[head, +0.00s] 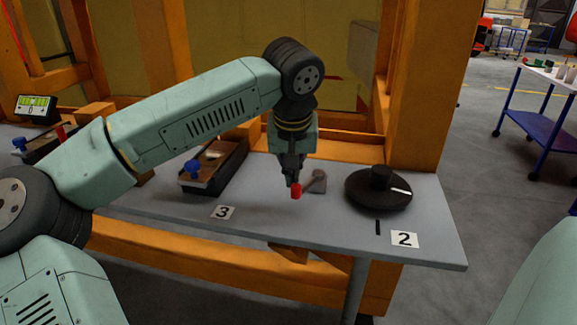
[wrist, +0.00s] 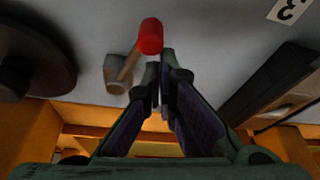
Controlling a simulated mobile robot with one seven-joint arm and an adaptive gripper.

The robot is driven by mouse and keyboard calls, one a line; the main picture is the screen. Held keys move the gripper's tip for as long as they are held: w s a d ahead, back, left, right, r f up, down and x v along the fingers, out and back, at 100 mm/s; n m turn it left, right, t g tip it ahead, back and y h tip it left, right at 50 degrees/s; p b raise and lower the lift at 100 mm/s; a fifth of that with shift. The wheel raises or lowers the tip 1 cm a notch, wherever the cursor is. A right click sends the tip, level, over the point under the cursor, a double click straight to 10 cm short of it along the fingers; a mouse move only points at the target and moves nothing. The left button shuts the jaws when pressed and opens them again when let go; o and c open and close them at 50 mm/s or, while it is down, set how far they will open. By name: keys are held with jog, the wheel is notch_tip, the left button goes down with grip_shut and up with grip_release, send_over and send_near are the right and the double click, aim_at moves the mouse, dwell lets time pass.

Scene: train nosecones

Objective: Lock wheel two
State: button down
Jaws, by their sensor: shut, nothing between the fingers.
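Wheel two, a black round wheel (head: 378,197) with a central knob and a white mark on its right side, sits on the grey table beside the "2" label (head: 404,239). In the wrist view the dark wheel (wrist: 50,75) is at the left, partly cut off. A small lever with a red tip (head: 296,191) and a grey base (head: 318,181) stands left of the wheel; its red tip also shows in the wrist view (wrist: 150,37). My gripper (head: 291,182) points down, shut and empty, right at the red tip. I cannot tell whether they touch.
A black tray with a blue knob (head: 193,169) sits left of my gripper, near the "3" label (head: 222,213). A short black line (head: 378,227) marks the table before the wheel. Orange frame posts (head: 430,85) rise behind. The table front (head: 300,222) is clear.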

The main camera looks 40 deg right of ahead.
jog(key=shift+s+d, duration=0.25)
jog(key=shift+s, duration=1)
